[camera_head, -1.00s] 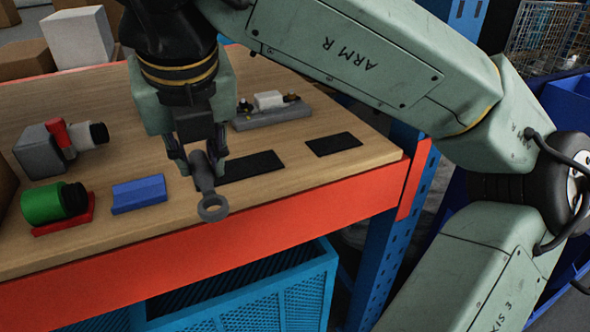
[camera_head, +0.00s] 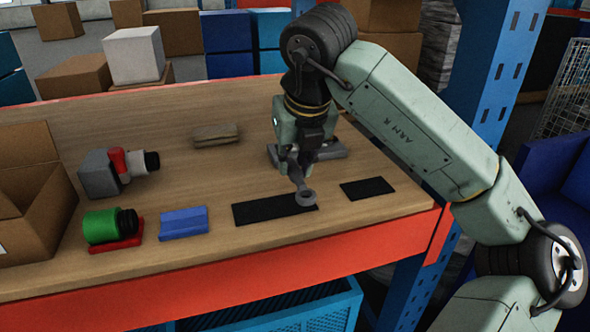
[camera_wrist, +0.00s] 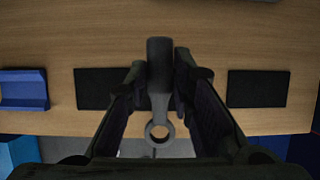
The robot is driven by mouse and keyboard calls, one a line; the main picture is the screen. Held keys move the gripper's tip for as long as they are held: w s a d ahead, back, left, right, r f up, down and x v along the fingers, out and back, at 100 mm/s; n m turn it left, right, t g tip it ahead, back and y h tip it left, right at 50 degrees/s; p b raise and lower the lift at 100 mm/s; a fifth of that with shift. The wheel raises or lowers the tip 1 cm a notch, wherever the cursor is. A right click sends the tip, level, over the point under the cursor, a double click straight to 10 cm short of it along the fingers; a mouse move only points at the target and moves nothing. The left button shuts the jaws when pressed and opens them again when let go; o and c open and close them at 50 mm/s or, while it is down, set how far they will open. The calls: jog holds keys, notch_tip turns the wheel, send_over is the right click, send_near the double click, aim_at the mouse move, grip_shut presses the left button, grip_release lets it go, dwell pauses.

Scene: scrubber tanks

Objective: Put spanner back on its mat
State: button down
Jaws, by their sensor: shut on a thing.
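My gripper (camera_head: 303,160) is shut on the grey spanner (camera_head: 305,197), holding it above the table with its ring end toward the front edge. In the wrist view the spanner (camera_wrist: 159,90) lies between the fingers, ring end at the bottom. Two black mats lie on the wooden table: a long one (camera_head: 255,211) and a shorter one (camera_head: 367,189). In the head view the spanner's ring overlaps the right end of the long mat.
A blue block (camera_head: 184,222), a green cylinder on a red base (camera_head: 103,227) and a grey-and-red valve (camera_head: 118,170) stand to the left. An open cardboard box (camera_head: 35,215) is at far left. A grey part (camera_head: 330,151) lies behind my gripper. A brown block (camera_head: 216,134) lies further back.

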aim_at(296, 170)
notch_tip(296, 170, down, 3)
jog(key=shift+f+p, duration=0.1)
jog(key=shift+p, duration=0.45)
jog(key=shift+f, duration=0.1)
jog(key=shift+f, duration=0.1)
jog(key=shift+f+b, duration=0.1)
jog(key=shift+b, duration=0.2)
jog(key=c, duration=1.4)
grip_release()
jog(key=shift+r+p, duration=0.35)
jog(key=shift+p, duration=0.05)
jog(key=b+v, duration=0.2)
jog(key=v, duration=0.9)
jog(key=shift+s+r, duration=0.25)
jog(key=shift+r, duration=0.1)
